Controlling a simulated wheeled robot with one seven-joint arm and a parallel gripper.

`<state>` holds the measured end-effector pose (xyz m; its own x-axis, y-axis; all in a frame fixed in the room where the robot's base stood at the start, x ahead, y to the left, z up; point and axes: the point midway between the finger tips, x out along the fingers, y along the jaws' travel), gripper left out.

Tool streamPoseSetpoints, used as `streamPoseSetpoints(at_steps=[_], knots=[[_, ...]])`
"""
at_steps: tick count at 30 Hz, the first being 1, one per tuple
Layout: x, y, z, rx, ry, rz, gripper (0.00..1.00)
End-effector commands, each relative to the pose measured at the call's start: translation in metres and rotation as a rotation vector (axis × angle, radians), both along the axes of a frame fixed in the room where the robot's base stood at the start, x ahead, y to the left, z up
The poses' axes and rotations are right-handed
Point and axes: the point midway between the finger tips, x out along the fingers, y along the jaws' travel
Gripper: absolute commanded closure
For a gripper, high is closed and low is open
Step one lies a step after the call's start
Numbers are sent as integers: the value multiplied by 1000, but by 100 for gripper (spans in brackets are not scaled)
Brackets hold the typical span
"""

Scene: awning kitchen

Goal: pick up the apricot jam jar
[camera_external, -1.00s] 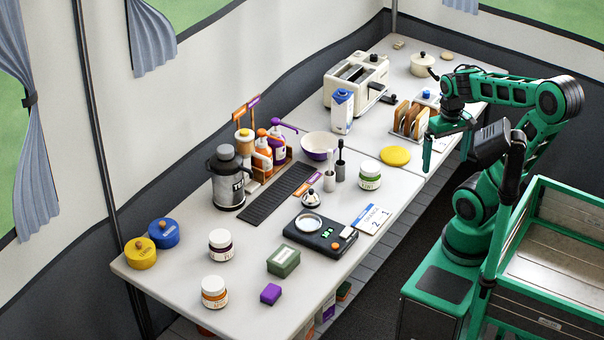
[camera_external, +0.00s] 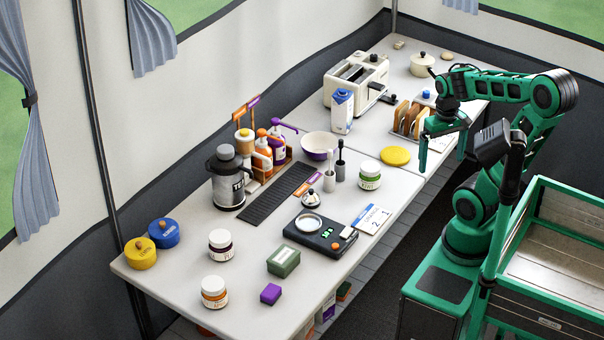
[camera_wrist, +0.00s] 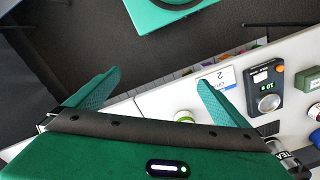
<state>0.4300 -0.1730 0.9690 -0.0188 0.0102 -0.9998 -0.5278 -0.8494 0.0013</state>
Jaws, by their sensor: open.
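The apricot jam jar, a white-lidded jar with an orange label (camera_external: 214,292), stands upright near the front left corner of the table in the external view. I do not see it in the wrist view. My gripper (camera_external: 442,152) is open and empty, high at the right side of the table and far from the jar.
A similar jar with a purple label (camera_external: 220,243) stands behind the apricot one, and a green-labelled jar (camera_external: 370,175) is nearer my gripper. A black scale (camera_external: 320,236), a green box (camera_external: 283,261) and a purple block (camera_external: 270,294) lie between.

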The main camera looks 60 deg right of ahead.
Motion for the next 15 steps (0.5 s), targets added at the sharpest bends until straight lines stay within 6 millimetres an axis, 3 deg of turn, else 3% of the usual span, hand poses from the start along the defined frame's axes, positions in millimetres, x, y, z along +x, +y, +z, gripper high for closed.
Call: streamPoseSetpoints(at_steps=[1, 3, 4, 11, 15], knots=[[0, 0, 0, 0, 0, 0, 5], [0, 0, 0, 0, 0, 0, 21], [0, 0, 0, 0, 0, 0, 23], [0, 0, 0, 0, 0, 0, 23], [-13, 0, 12, 0, -17, -1, 23]])
